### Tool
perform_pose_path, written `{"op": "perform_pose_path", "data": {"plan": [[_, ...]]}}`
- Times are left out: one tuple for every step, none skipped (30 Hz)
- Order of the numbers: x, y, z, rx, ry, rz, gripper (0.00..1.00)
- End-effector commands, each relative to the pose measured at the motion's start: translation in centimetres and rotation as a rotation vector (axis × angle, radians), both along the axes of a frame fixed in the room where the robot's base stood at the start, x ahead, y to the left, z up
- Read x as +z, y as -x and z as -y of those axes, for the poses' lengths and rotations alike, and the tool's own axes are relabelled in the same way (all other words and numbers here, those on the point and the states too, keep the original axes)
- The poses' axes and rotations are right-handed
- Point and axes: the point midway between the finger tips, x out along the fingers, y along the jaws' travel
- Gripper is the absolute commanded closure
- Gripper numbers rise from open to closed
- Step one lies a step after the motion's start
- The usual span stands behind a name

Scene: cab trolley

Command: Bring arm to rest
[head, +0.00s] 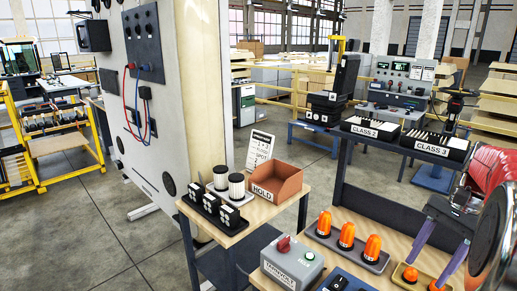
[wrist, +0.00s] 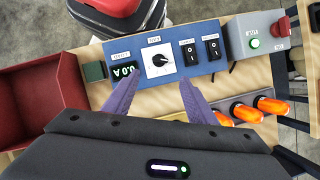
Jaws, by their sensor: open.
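My gripper (head: 426,272) is at the lower right of the head view, its two purple fingers pointing down over the right part of the trolley. In the wrist view the fingers of my gripper (wrist: 160,92) are spread apart with nothing between them. Beyond their tips lies the blue power panel (wrist: 208,62), with a dial, two black switches and a lit display. Part of my red arm shows at the right edge of the head view.
Orange beacons (head: 346,234) stand in a grey tray on the wooden trolley top. A grey box (head: 292,262) with a red knob stands nearby. The HOLD bin (head: 277,184) is on a side shelf. CLASS 2 (head: 370,128) and CLASS 3 (head: 440,146) bins sit behind. A red bin (wrist: 40,105) is at left in the wrist view.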

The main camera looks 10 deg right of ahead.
Motion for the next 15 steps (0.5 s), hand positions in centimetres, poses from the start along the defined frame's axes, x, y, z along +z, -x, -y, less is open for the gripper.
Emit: {"op": "perform_pose_path", "data": {"plan": [[-0.1, -0.2, 0.2, 0.011, 0.009, 0.013, 0.48], [-0.2, -0.3, 0.4, 0.018, 0.017, 0.022, 0.48], [-0.4, -0.5, 0.7, 0.028, 0.028, 0.034, 0.48], [-0.7, -0.6, 0.8, 0.037, 0.034, 0.041, 0.48], [-1.2, -0.6, 1.0, 0.047, 0.041, 0.046, 0.48], [-1.9, -0.6, 1.1, 0.061, 0.049, 0.053, 0.48], [-2.4, -0.5, 1.1, 0.072, 0.055, 0.059, 0.48], [-2.9, -0.3, 1.2, 0.084, 0.063, 0.065, 0.48], [-3.3, -0.1, 1.1, 0.100, 0.077, 0.075, 0.48], [-3.6, -0.1, 1.0, 0.114, 0.088, 0.084, 0.48], [-3.8, 0.0, 0.8, 0.129, 0.098, 0.092, 0.48], [-4.0, 0.1, 0.4, 0.152, 0.115, 0.104, 0.48], [-4.1, 0.1, 0.1, 0.171, 0.127, 0.114, 0.48], [-4.2, 0.2, -0.3, 0.186, 0.138, 0.121, 0.48], [-4.3, 0.2, -0.8, 0.212, 0.153, 0.132, 0.48]]}}
